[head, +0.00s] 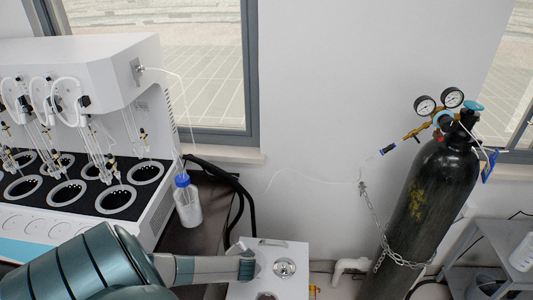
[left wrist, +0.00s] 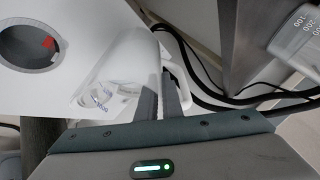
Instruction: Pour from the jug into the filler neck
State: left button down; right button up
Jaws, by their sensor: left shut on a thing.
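My left gripper (left wrist: 164,88) is shut on the handle of a white translucent jug (left wrist: 125,55) with printed volume marks. In the left wrist view the jug is beside a white surface with a round, metal-rimmed opening (left wrist: 30,42), with something red inside it. In the head view my left arm reaches in from the left and ends at the white box, which has a silver round neck (head: 285,268) on top. The jug is hidden there, and I cannot tell its tilt or what it holds. My right gripper is not in view.
The white distiller (head: 80,60) with several round wells stands at the left. A blue-capped bottle (head: 188,203) stands beside it, with black hoses behind. A chained black gas cylinder (head: 430,200) with gauges stands at the right. A grey shelf (head: 490,250) is at the far right.

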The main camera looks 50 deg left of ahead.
pick_arm(q)
jog(key=shift+w+a+f+n+h, duration=0.1)
jog(key=shift+w+a+n+h, duration=0.05)
jog(key=shift+a+h, duration=0.55)
jog(key=shift+w+a+n+h, duration=0.15)
jog(key=shift+a+h, duration=0.35)
jog(key=shift+a, duration=0.25)
jog(key=shift+w+a+f+h, duration=0.1)
jog(key=shift+a+f+h, duration=0.1)
jog(key=shift+a+h, duration=0.45)
jog(key=shift+a+f+g+h+b, duration=0.3)
jog(key=shift+a+h+b, duration=0.15)
jog(key=shift+b, duration=0.4)
jog(key=shift+a+f+h+b, duration=0.15)
jog(key=shift+a+h+b, duration=0.3)
jog(key=shift+b, duration=0.6)
jog(key=shift+a+h+b, duration=0.15)
jog(key=shift+h+b, duration=0.3)
jog(key=shift+b, duration=0.3)
